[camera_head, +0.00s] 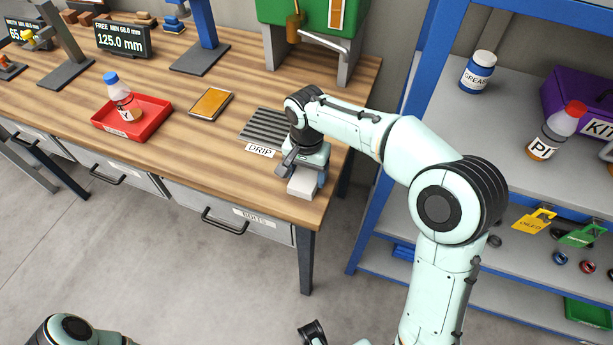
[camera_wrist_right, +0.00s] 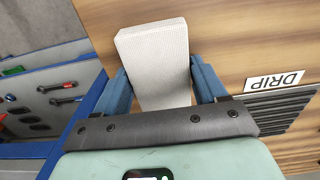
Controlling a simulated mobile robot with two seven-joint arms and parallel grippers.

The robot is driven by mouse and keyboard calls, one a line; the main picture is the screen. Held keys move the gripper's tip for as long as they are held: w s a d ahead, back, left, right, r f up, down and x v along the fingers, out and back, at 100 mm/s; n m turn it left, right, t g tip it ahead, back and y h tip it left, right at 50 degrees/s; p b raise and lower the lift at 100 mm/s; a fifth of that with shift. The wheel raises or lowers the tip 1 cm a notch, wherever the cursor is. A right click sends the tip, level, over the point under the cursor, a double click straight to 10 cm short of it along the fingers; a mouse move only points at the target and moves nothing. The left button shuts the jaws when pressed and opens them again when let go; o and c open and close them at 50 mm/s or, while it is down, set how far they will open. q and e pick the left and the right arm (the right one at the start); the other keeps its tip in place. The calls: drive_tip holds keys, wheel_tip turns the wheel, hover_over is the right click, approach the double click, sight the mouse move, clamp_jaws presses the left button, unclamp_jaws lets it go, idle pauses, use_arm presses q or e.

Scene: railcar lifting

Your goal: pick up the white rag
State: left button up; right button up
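The white rag (camera_head: 302,183) is a pale folded block at the right front corner of the wooden workbench. In the right wrist view the rag (camera_wrist_right: 157,62) lies between the two blue fingers of my right gripper (camera_wrist_right: 162,88). The fingers sit flush against both sides of it, and its far end sticks out past them. In the head view my right gripper (camera_head: 303,165) points down over the rag and hides part of it. I cannot tell whether the rag touches the bench.
The ribbed drip tray (camera_head: 262,128) with its DRIP label (camera_head: 260,151) lies just left of the gripper. A red tray (camera_head: 150,110) with a bottle and a yellow-faced tablet (camera_head: 211,103) are farther left. A blue-framed shelf (camera_head: 395,165) stands to the right.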

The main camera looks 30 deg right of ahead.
sight(306, 174)
drive_tip(key=c, duration=0.5)
use_arm(q)
drive_tip(key=r+p, duration=0.1)
drive_tip(key=w+r+p, duration=0.1)
drive_tip(key=r+p, duration=0.1)
drive_tip(key=w+r+p, duration=0.1)
drive_tip(key=r, duration=0.1)
drive_tip(key=shift+w+r+p, duration=0.1)
drive_tip(key=shift+r+p, duration=0.05)
drive_tip(key=shift+p, duration=0.25)
use_arm(e)
wheel_tip(306, 174, up, 20)
drive_tip(key=shift+r, duration=0.1)
